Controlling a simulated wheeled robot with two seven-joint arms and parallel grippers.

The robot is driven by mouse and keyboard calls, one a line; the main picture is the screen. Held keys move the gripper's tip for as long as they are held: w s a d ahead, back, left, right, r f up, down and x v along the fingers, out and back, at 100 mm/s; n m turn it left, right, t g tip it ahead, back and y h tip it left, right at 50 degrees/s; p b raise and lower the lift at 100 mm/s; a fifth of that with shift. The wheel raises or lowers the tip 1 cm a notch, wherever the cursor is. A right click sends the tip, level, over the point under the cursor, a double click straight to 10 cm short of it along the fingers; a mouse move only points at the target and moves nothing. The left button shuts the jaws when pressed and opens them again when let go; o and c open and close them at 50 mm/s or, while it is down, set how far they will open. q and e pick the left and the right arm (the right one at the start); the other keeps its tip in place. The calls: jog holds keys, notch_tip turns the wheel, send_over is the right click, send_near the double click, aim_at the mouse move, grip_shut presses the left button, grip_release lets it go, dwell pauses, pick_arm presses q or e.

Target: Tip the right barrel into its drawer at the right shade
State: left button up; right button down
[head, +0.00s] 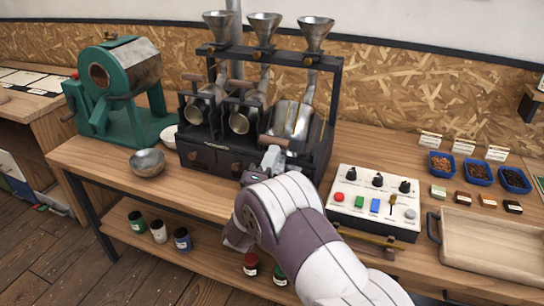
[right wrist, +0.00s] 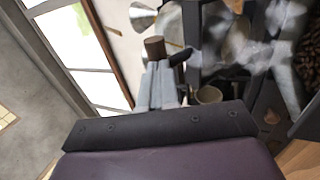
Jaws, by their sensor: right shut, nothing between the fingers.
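The roaster (head: 330,85) has three barrels in a row under steel funnels. The right barrel (head: 292,118) is steel, with a wooden handle (head: 275,142) at its front, and looks hazy, as if in smoke. My right gripper (head: 271,160) is shut and empty, just below that handle. In the right wrist view its fingers (right wrist: 160,83) point at a wooden handle end (right wrist: 155,47); I cannot tell whether they touch it. Pale smoke drifts beside them. The left and middle drawers (head: 196,156) look shut; my gripper and arm hide the right drawer. My left gripper is out of view.
A control box (head: 374,201) with knobs and buttons stands right of my arm. Blue bean trays (head: 478,172), small shade blocks (head: 463,197) and a wooden tray (head: 490,252) lie further right. A steel bowl (head: 147,162) and green roaster (head: 118,90) stand left.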

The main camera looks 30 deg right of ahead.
jog(key=g+y+p, duration=0.1)
jog(key=g+p, duration=0.1)
jog(key=p, duration=0.7)
send_near(293, 107)
jog(key=w+d+r+g+y+p, duration=0.1)
jog(key=w+d+r+p, duration=0.1)
jog(key=p, duration=0.4)
jog(key=w+d+r+g+y+p, duration=0.1)
jog(key=w+d+r+y+p, duration=0.1)
jog(key=p, duration=0.4)
jog(key=w+d+r+g+y+p, duration=0.1)
jog(key=w+d+r+y+p, duration=0.1)
jog(key=p, duration=0.4)
jog(key=shift+w+d+r+g+p, duration=0.1)
jog(key=shift+d+g+p, duration=0.3)
jog(key=shift+d, duration=0.4)
jog(key=shift+w+d+p, duration=0.35)
jog(key=shift+w+d, duration=0.25)
jog(key=shift+d, duration=0.05)
jog(key=shift+r, duration=0.1)
jog(key=shift+r, duration=0.15)
